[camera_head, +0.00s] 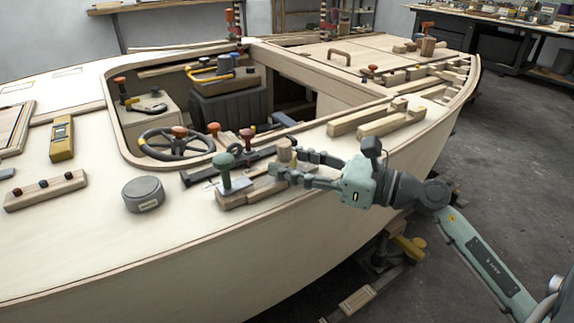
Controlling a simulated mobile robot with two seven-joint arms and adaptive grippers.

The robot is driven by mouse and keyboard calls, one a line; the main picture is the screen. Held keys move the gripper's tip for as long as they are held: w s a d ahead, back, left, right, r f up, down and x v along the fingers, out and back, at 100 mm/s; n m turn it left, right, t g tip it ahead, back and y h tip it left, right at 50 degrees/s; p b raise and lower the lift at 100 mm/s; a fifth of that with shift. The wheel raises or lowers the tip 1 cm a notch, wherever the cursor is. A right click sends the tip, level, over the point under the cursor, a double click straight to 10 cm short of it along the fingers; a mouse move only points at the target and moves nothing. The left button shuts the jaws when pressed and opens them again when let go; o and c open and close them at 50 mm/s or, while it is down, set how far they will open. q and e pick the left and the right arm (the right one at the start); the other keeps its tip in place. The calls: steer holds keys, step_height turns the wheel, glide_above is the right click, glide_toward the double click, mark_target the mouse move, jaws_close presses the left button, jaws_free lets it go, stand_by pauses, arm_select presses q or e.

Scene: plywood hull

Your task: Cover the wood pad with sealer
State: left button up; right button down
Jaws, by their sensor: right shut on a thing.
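My right gripper (291,166) reaches in from the right over the deck edge. A pale wood block (264,189), possibly the wood pad, lies at the deck edge just below and left of the fingers. A green-knobbed tool (224,173) stands upright at the block's left end. A round grey tin (143,194) with a label, perhaps the sealer, sits on the deck farther left. My left gripper is not in view.
A dark steering wheel (175,144) and a dark bar clamp (205,176) lie behind the block. Wood strips (376,118) lie on the deck to the right. The open cockpit holds a dark crate (230,108).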

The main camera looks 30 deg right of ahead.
mark_target(307, 170)
steer(key=shift+d+f+b, duration=0.25)
steer(key=shift+d+b, duration=0.35)
steer(key=shift+d, duration=0.6)
steer(key=shift+w+d+r, duration=0.15)
steer(key=shift+d, duration=0.45)
steer(key=shift+w+d+b, duration=0.15)
steer(key=shift+d+b, duration=0.8)
steer(key=shift+d, duration=0.5)
steer(key=shift+d+r, duration=0.2)
steer(key=shift+d, duration=0.15)
steer(key=shift+r, duration=0.1)
steer(key=shift+r+p, duration=2.15)
steer(key=shift+r, duration=0.8)
